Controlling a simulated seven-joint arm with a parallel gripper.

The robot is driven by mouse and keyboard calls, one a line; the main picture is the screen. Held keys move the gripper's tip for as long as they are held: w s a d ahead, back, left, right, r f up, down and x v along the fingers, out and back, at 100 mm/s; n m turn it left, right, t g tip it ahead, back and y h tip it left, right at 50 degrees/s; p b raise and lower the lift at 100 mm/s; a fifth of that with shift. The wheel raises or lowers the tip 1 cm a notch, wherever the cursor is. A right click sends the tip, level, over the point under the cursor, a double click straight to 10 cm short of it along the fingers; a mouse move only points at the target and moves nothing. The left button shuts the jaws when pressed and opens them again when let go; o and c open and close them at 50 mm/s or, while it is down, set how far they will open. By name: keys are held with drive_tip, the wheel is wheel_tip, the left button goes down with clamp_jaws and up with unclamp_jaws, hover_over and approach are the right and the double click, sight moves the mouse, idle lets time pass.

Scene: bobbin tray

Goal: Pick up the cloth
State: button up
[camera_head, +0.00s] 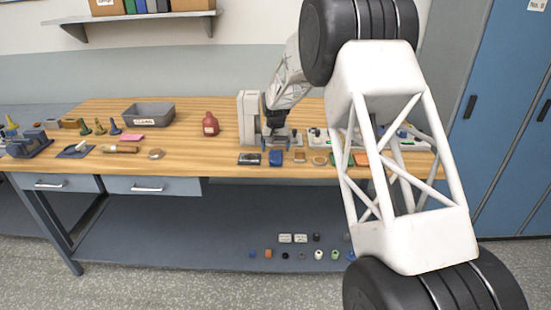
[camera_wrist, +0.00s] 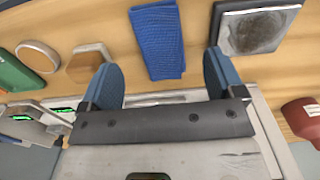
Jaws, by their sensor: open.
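The cloth is a folded, ribbed blue piece (camera_head: 276,158) lying on the wooden bench near its front edge. It also shows in the wrist view (camera_wrist: 160,42), top centre, lying flat. My gripper (camera_head: 277,138) is behind the cloth in the head view, beside a white upright device. In the wrist view my gripper (camera_wrist: 162,72) has its two blue-padded fingers wide apart, with nothing held between them. The cloth's near end lies in line with the gap between the fingers. The fingers' height above the bench is hard to tell.
A dark framed tile (camera_wrist: 258,30) lies on one side of the cloth, a wooden hexagon (camera_wrist: 90,60) on the other. A round coaster (camera_wrist: 37,56) and a green item (camera_wrist: 12,75) lie beyond the hexagon. The white device (camera_head: 247,118) and red bottle (camera_head: 210,124) stand nearby.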

sight(276, 157)
drive_tip(key=shift+s+f, duration=0.1)
drive_tip(key=shift+f, duration=2.3)
drive_tip(key=shift+c, duration=0.2)
drive_tip(key=c, duration=0.9)
